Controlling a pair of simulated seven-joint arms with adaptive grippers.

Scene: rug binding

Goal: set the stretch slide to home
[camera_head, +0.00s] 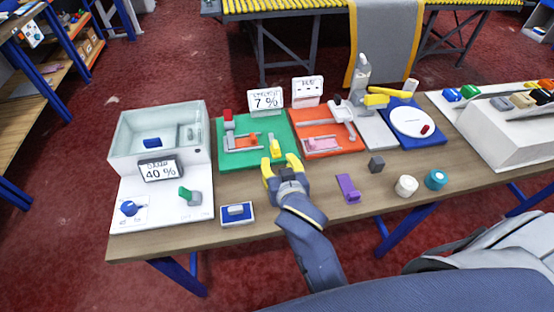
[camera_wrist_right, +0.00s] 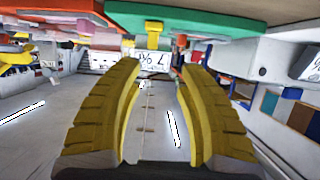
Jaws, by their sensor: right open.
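The stretch slide appears to be the yellow handle (camera_head: 275,147) at the front right of the green board (camera_head: 284,129). A sign (camera_head: 265,100) behind the board reads 7 %. My right gripper (camera_head: 282,165) is open and empty just in front of the handle, its yellow fingers pointing toward it. In the right wrist view, which is upside down, the handle (camera_wrist_right: 153,35) is beyond the open fingers, apart from them. The green board (camera_wrist_right: 205,24) is at the top there. My left gripper is not in view.
The orange board (camera_head: 343,143) sits right of the green one. A glass-walled box (camera_head: 185,112) with a 40 % sign stands left. A purple piece (camera_head: 348,187), a dark cube (camera_head: 376,164), a cream cylinder (camera_head: 405,186) and a teal cylinder (camera_head: 436,180) lie right of my gripper.

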